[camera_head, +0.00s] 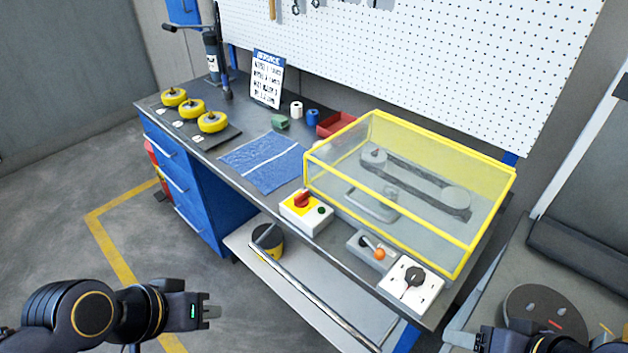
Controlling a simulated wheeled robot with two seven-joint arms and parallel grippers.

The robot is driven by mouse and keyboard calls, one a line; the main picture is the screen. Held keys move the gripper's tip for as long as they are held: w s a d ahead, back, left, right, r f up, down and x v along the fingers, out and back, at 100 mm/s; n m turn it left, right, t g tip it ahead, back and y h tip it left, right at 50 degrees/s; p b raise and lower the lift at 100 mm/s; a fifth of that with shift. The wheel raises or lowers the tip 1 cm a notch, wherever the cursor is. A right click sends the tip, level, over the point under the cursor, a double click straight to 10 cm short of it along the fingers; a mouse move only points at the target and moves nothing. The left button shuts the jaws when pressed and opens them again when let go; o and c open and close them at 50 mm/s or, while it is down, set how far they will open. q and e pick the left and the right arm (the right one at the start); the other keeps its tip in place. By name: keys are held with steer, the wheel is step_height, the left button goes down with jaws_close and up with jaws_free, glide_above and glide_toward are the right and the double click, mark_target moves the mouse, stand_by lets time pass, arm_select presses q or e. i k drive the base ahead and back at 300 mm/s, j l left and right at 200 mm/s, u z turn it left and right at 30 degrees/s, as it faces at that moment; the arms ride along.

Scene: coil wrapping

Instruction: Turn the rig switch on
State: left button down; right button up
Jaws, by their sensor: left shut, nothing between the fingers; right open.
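Three control boxes stand along the front edge of the bench, and no label tells me which is the rig switch. One is a grey box (369,250) with a lever tipped by an orange knob (379,254). One is a white box (411,286) with a black rotary knob (414,275). My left gripper (213,311) is shut and empty, low in front of the bench. My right gripper (483,339), partly cut off at the bottom edge, is open, away from the boxes.
A yellow-framed clear cover (440,258) encloses a belt and pulleys (415,181) behind the boxes. A rail (315,305) runs below the bench front.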

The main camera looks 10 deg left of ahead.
mark_target(301, 200)
steer(key=j+u, duration=0.1)
steer(key=j, duration=0.3)
steer(key=i+j+u, duration=0.15)
steer(key=j, duration=0.2)
steer(key=j+u, duration=0.1)
steer(key=j, duration=0.3)
steer(key=i+j+u, duration=0.15)
steer(key=j, duration=0.2)
